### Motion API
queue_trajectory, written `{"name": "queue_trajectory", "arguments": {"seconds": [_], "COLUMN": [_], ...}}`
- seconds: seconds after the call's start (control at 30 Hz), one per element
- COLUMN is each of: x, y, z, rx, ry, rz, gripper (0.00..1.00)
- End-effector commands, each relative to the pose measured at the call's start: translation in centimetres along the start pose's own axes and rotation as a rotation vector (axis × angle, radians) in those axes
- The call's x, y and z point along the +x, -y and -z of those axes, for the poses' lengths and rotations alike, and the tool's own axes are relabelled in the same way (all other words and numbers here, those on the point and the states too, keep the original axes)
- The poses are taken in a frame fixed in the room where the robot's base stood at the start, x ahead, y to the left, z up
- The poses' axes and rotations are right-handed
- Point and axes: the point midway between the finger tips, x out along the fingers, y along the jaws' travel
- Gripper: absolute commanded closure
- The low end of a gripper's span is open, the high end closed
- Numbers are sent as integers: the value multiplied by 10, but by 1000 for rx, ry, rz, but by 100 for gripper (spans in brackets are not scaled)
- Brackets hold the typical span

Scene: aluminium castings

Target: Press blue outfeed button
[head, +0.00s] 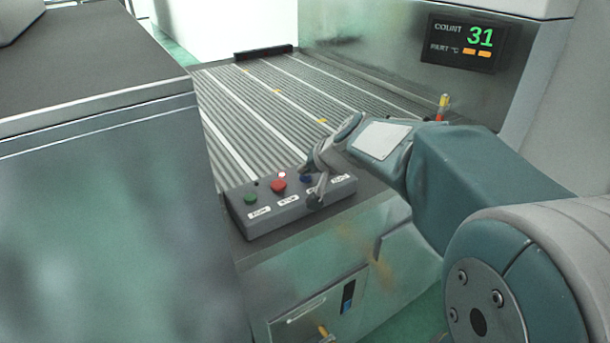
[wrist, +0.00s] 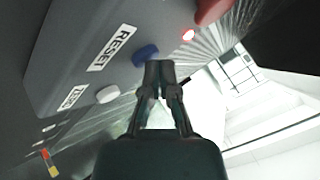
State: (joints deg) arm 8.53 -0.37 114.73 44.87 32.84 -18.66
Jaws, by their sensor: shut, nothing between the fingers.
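The blue button (head: 306,178) sits on a grey control box (head: 262,226), partly hidden by my gripper in the head view. In the wrist view the blue button (wrist: 145,54) shows clearly, beside a white label that reads RESET (wrist: 111,48). My gripper (head: 313,186) is over the right part of the box. Its fingers are shut and empty. In the wrist view the fingertips (wrist: 160,68) appear right beside the blue button; I cannot tell whether they touch it.
A green button (head: 250,198) and a red button (head: 278,185) are left of the blue one; a small light glows by the red. The wrist view shows a white button (wrist: 108,94). A ribbed conveyor (head: 270,100) lies behind.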

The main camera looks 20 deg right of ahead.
Motion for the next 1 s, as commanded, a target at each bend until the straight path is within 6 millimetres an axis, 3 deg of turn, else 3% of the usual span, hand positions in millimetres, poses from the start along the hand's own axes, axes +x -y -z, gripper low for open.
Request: {"name": "queue_trajectory", "arguments": {"seconds": [0.57,1.0], "x": [2,-10], "y": [-2,8], "z": [-2,7], "rx": [1,1], "ry": [1,0], "rz": [0,1], "gripper": [100,100]}}
